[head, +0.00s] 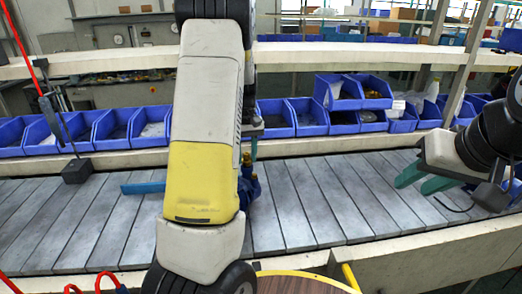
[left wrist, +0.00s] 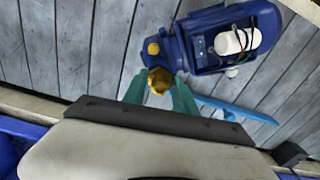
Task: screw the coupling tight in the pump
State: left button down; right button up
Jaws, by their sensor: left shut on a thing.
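The blue pump (head: 254,188) lies on the grey slatted conveyor, partly hidden behind my left arm. In the left wrist view the pump (left wrist: 190,45) shows a white cylinder and dark wires in an open box. The brass coupling (left wrist: 160,83) is at the pump's near edge, between the teal fingers of my left gripper (left wrist: 160,92), which is shut on it. How deep it sits in the pump I cannot tell. A second brass fitting (left wrist: 153,48) is beside it. My right gripper (head: 424,180) is open and empty above the conveyor's right side.
A light-blue bar (head: 143,187) lies on the conveyor (head: 95,225) by the pump. Blue bins (head: 305,115) line the back ledge. A round wooden top (head: 300,286) is at the front. The slats right of the pump are clear.

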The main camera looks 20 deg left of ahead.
pick_arm(q)
jog(key=shift+f, duration=0.2)
dwell(0.6)
jog(key=c, duration=0.9)
grip_release()
jog(key=shift+r, duration=3)
notch_tip(320, 180, up, 8)
jog(key=shift+f, duration=0.1)
